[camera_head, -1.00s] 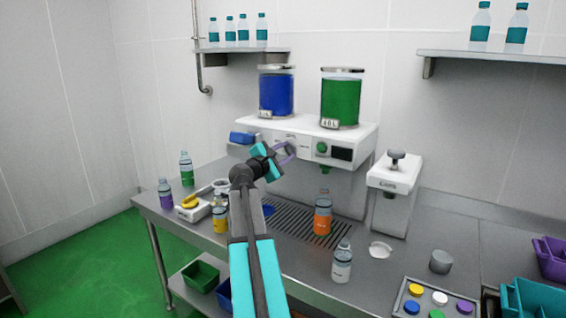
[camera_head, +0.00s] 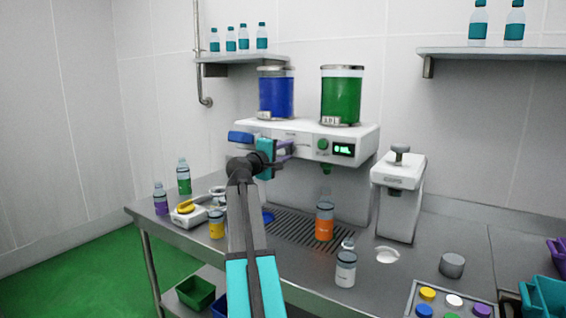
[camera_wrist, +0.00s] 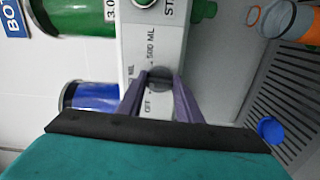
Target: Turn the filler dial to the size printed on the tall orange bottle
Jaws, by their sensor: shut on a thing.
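The white filler machine (camera_head: 350,147) has a dial (camera_wrist: 160,74), seen close in the wrist view beside the printed marks "OFF" and "500 ML"; another ML mark is partly hidden by a finger. My gripper (camera_wrist: 161,85) has its purple fingers shut on the dial, one on each side. In the head view my gripper (camera_head: 290,148) is at the front of the filler, and its jaw hides the dial. The orange bottle (camera_head: 324,228) stands upright on the drip grate below the filler; its label is too small to read. It also shows in the wrist view (camera_wrist: 302,25).
The filler display (camera_head: 343,150) glows green. A green button (camera_head: 323,144) is beside it. A white-labelled bottle (camera_head: 346,270) stands in front of the grate (camera_head: 285,228). A capping press (camera_head: 397,190) is on the right, and a cap tray (camera_head: 415,294) at front right.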

